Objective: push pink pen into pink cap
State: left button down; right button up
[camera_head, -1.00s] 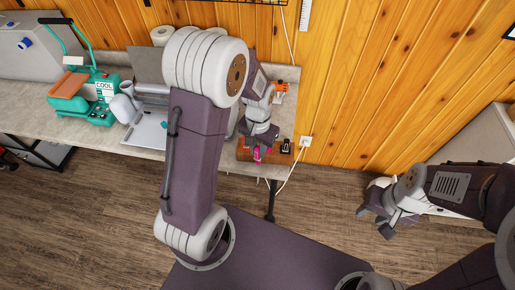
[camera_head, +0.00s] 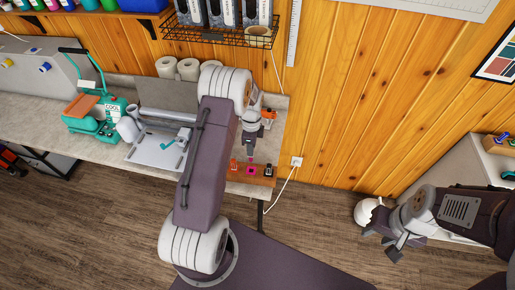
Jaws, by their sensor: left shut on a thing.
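My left gripper (camera_head: 253,147) is shut on the pink pen (camera_head: 251,159), and only a small pink tip shows below the fingers. It holds the pen above the wooden holder (camera_head: 239,177) at the bench's front edge. The pink cap (camera_head: 251,170) sits in the middle of this holder, just below the pen. Any gap between pen and cap is too small to judge. My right gripper (camera_head: 382,243) is open and empty, low at the right, away from the bench.
An orange cap (camera_head: 234,165) and a black cap (camera_head: 268,170) flank the pink one. An orange tool (camera_head: 268,117) lies behind my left gripper. A cutting machine (camera_head: 160,148), a teal heat press (camera_head: 95,118) and white rolls (camera_head: 188,69) occupy the bench to the left. A wire shelf (camera_head: 220,35) hangs above.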

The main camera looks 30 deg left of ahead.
aim_at(251, 160)
pick_arm(q)
jog(key=shift+f, duration=0.1)
dwell(0.3)
jog(key=shift+f+b, duration=2.1)
jog(key=shift+f, duration=0.95)
jog(key=shift+f, duration=0.25)
jog(key=shift+f+b, duration=0.3)
jog(key=shift+f, duration=0.1)
jog(key=shift+f, duration=0.15)
jog(key=shift+f+b, duration=0.5)
jog(key=shift+f, duration=0.1)
jog(key=shift+f+b, duration=0.45)
jog(key=shift+f, duration=0.25)
jog(key=shift+f, duration=0.15)
